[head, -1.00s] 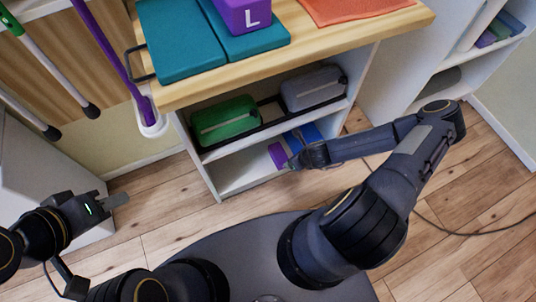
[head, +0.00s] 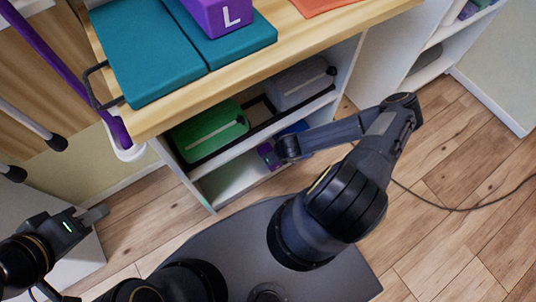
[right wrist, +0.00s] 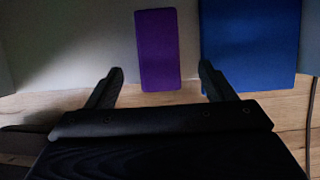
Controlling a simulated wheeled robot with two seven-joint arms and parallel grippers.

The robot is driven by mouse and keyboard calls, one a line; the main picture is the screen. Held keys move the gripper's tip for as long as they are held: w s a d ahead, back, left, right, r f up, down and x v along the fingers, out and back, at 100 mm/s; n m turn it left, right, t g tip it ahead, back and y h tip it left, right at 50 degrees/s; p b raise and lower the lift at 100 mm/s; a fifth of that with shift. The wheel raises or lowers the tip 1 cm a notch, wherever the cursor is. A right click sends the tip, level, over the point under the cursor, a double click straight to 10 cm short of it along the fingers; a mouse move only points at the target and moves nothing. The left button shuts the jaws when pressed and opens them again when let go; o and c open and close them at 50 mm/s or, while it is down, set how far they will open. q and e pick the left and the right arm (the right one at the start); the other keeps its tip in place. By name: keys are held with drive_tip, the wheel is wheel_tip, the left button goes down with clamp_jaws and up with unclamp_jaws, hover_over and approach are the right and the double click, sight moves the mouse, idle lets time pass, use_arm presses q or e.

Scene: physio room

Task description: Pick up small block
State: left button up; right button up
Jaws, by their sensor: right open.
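A small purple block (head: 267,154) lies on the lower shelf of the cabinet, partly hidden by my right wrist in the head view. In the right wrist view the purple block (right wrist: 158,50) stands between and just beyond the two fingers of my right gripper (right wrist: 160,72). The right gripper is open, with nothing seen held.
A larger blue block (right wrist: 250,45) is close right of the purple one. Green (head: 210,130) and grey (head: 298,86) cases sit on the shelf above. The wooden top (head: 290,40) holds teal mats (head: 150,50) and a purple L block (head: 222,15). A cable (head: 450,208) crosses the floor.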

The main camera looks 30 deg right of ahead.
drive_tip(key=b+x, duration=0.3)
drive_tip(key=x, duration=0.2)
drive_tip(key=shift+a+f, duration=0.1)
drive_tip(key=shift+f, duration=0.2)
drive_tip(key=shift+w+f+b, duration=0.25)
drive_tip(key=shift+f+b, duration=0.05)
drive_tip(key=shift+f, duration=0.2)
drive_tip(key=c, duration=1.1)
drive_tip(key=shift+o, duration=0.2)
